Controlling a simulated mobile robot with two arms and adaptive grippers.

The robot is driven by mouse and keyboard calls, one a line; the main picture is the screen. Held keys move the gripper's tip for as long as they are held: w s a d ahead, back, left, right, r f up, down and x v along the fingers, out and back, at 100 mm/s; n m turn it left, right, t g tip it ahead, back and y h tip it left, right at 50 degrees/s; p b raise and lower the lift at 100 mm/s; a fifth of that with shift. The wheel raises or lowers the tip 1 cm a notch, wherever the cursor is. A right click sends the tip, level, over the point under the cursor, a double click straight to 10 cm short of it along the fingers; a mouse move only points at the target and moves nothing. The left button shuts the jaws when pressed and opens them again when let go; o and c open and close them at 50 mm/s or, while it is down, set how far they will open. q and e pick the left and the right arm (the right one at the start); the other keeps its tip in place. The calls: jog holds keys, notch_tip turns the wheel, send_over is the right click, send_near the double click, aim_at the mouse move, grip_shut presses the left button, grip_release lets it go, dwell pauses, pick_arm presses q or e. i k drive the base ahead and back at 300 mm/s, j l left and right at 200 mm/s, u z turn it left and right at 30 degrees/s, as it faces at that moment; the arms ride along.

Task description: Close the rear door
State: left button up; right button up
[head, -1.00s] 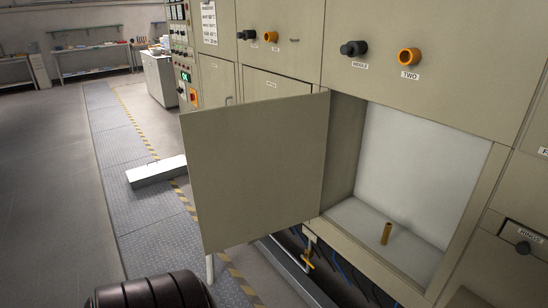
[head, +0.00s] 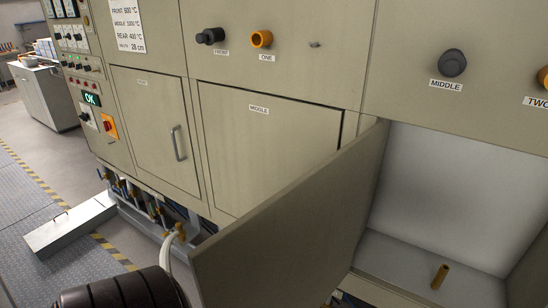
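The rear door (head: 300,225) is a plain beige panel standing wide open in the head view. It is attached at the left side of an open compartment (head: 440,190) and juts out toward me, its near end cut off by the lower edge. The compartment has pale inner walls and a small brass-coloured tube (head: 440,276) upright on its floor. Neither of my grippers is in view, so nothing of mine is seen touching the door.
Left of the open door, the furnace has a closed door labelled MIDDLE (head: 262,150) and another closed door (head: 158,135) with a handle. Valves and pipes (head: 150,205) run below. A low metal box (head: 70,225) lies on the floor. Knobs (head: 452,63) sit above.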

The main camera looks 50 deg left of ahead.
aim_at(296, 248)
jog(key=j+z, duration=0.1)
jog(key=j, duration=0.3)
jog(key=k+j, duration=0.15)
jog(key=j, duration=0.25)
jog(key=k+j+z, duration=0.15)
jog(key=j, duration=0.7)
jog(key=k+j+z, duration=0.15)
jog(key=j, duration=0.25)
